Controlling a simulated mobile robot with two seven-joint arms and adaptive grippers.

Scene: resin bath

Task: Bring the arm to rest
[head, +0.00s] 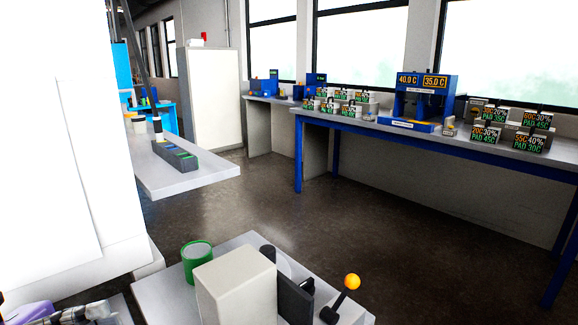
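In the head view, a silver and black jointed piece (78,313) shows at the bottom left corner, cut off by the frame edge. It looks like the end of my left arm with its gripper, low beside a grey surface. Its fingers are too small and cropped to tell whether they are open or shut, and I see nothing clearly held. A purple piece (30,312) lies right beside it. My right arm and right gripper are not in the view.
A near grey worktop (160,296) carries a green-rimmed cup (197,262), a pale box (236,287) and an orange-knobbed lever (352,282). A white cabinet (60,150) blocks the left. A long blue-legged table (440,139) stands behind. The dark floor (270,205) between is clear.

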